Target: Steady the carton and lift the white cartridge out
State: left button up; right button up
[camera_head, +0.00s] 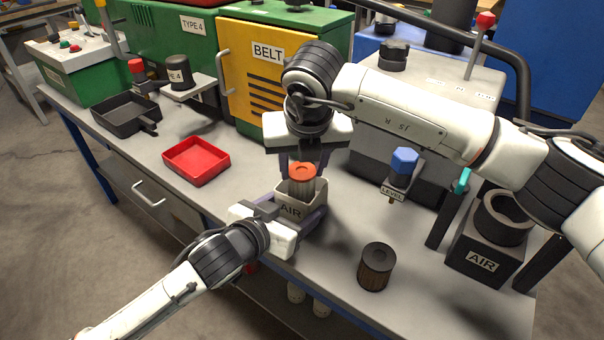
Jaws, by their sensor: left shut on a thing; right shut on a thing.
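The carton (312,192), a pale open-topped box marked AIR, stands on the grey bench near its front edge. The white cartridge (301,188) has an orange-red top and is upright at the carton's mouth. Its upper part shows above the rim; its lower part is hidden inside. My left gripper (290,212) comes from the lower left and is shut on the carton, with a finger along its right side. My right gripper (302,168) reaches down from above and is shut on the cartridge's top. Its fingertips are partly hard to make out.
A red tray (196,161) lies to the left. A dark, brownish used-looking cartridge (375,267) stands to the right. A black AIR housing (484,258) is at the far right, and a blue-knobbed LEVEL fitting (404,162) stands behind. The bench between tray and carton is clear.

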aim_at(302, 172)
pick_arm(q)
jog(key=o, duration=1.1)
pick_arm(e)
notch_tip(302, 172, up, 9)
jog(key=shift+r, duration=0.1)
